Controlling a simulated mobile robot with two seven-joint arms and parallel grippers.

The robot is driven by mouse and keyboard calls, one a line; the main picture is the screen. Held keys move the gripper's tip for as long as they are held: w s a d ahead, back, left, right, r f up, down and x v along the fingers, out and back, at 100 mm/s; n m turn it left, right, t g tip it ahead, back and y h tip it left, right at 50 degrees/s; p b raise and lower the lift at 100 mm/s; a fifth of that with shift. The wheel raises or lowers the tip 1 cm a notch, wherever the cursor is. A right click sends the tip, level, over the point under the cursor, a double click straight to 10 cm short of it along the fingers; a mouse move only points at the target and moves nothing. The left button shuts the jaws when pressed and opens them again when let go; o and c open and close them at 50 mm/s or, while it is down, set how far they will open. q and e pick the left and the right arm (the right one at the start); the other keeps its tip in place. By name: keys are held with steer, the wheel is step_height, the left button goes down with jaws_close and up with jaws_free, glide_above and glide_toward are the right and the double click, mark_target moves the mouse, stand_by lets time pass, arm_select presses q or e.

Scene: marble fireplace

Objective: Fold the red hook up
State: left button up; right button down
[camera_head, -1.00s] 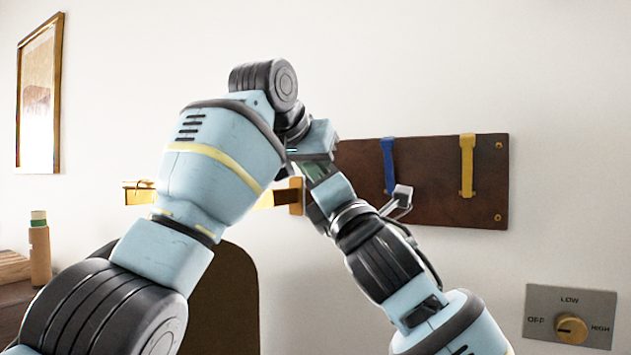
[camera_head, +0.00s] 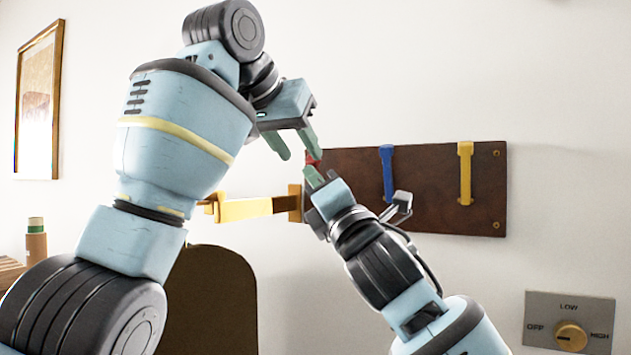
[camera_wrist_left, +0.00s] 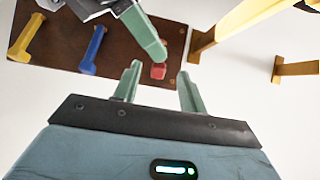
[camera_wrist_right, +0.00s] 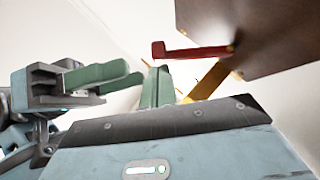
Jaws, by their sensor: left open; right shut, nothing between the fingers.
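The red hook (camera_head: 312,158) is at the left end of the dark wall board (camera_head: 435,210), mostly hidden by my grippers in the head view. In the right wrist view the red hook (camera_wrist_right: 195,52) sticks out from the board, its tip bent. The left wrist view shows only its red end (camera_wrist_left: 158,71). My left gripper (camera_head: 296,147) is open and empty, up and to the left of the hook. My right gripper (camera_head: 314,178) is shut and empty, just below the hook in the head view; I cannot tell whether it touches.
A blue hook (camera_head: 387,172) and a yellow hook (camera_head: 465,172) lie along the board to the right. A yellow bracket bar (camera_head: 250,208) is on the wall left of the board. A dial panel (camera_head: 570,322) is at the lower right. My two grippers are close together.

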arm_select(q)
steer(key=shift+v, duration=1.5)
